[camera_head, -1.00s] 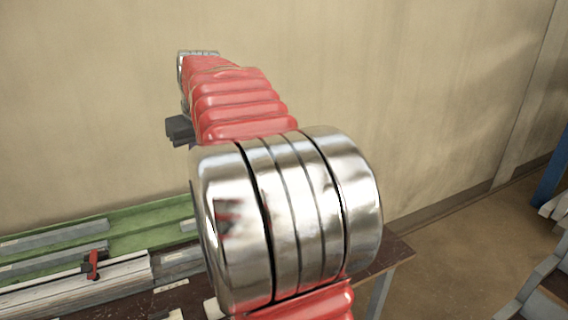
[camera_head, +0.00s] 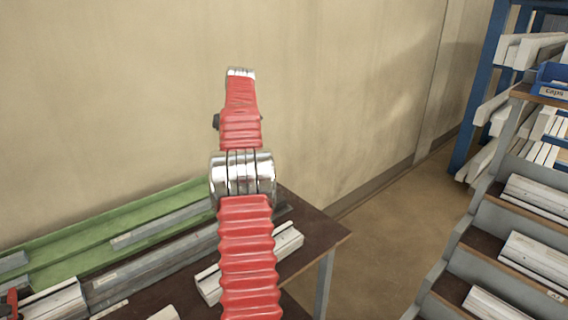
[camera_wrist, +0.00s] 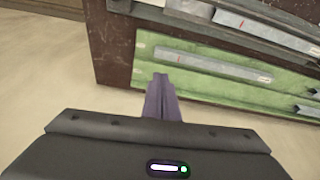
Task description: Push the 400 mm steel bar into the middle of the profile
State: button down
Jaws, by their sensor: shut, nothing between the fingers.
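My gripper (camera_wrist: 161,82) is shut and empty; its dark fingers are together near the end of the green tray in the wrist view. The green tray (camera_wrist: 147,49) holds a long grey steel bar (camera_wrist: 205,61), which also shows in the head view (camera_head: 160,225). Another long grey bar-like piece (camera_head: 150,266) lies in front of the tray (camera_head: 75,233). A pale profile (camera_head: 52,303) shows at lower left beside a red clamp (camera_head: 12,303), cut by the frame edge. I cannot tell which bar is 400 mm. No bar clearly touches the fingers.
The dark bench (camera_head: 318,237) ends at right, with open floor (camera_head: 380,220) beyond. A short white profile piece (camera_head: 286,241) lies partly behind my arm. A stepped rack (camera_head: 480,245) with pale profiles and a blue bin (camera_head: 553,80) stand at right. A plain wall rises behind the bench.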

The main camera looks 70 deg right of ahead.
jog(key=s+d+f+m, duration=0.1)
jog(key=s+d+f, duration=0.8)
jog(key=s+d, duration=0.3)
jog(key=s, duration=0.2)
jog(key=shift+s, duration=0.35)
jog(key=shift+f, duration=0.25)
